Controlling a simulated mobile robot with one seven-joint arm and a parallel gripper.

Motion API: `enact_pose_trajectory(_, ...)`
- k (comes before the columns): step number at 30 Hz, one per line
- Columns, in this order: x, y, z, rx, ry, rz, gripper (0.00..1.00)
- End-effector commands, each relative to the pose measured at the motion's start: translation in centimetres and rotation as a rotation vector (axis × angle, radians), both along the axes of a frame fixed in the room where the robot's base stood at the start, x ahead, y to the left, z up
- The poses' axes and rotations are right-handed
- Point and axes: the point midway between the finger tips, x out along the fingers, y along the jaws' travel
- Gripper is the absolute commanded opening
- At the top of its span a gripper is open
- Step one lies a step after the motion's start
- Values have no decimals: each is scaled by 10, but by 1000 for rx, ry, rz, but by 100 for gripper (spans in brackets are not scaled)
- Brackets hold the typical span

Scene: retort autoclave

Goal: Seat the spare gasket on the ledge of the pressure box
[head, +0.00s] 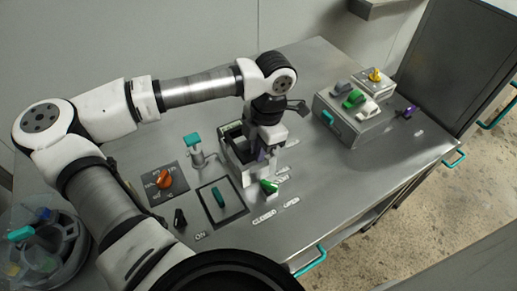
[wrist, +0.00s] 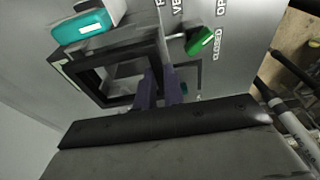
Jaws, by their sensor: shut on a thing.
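The pressure box (head: 252,178) is a grey open-topped box on the steel bench, below my gripper. The spare gasket (wrist: 88,84) is a black square ring; in the wrist view it lies across the box mouth, with the grey interior showing through it. My gripper (wrist: 163,92) has its purple fingers shut on the ring's right side. In the head view my gripper (head: 262,154) points down at the box's right side and hides part of the mouth. A pale strip of the box rim (wrist: 66,72) shows outside the ring. I cannot tell whether the ring touches the ledge.
A teal-topped clamp (head: 194,141) stands close to the box's left. A green vent lever (head: 269,186) is at its front. A teal-handled square plate (head: 221,203) and an orange knob (head: 164,180) lie nearer. A stepped block (head: 355,128) stands right; bench between is clear.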

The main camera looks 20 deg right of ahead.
Motion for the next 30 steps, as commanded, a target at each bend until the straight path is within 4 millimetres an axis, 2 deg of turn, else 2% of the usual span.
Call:
enact_pose_trajectory(14, 0, 0, 0, 0, -1, 0, 0)
enact_pose_trajectory(30, 0, 0, -12, 0, -2, 1, 0)
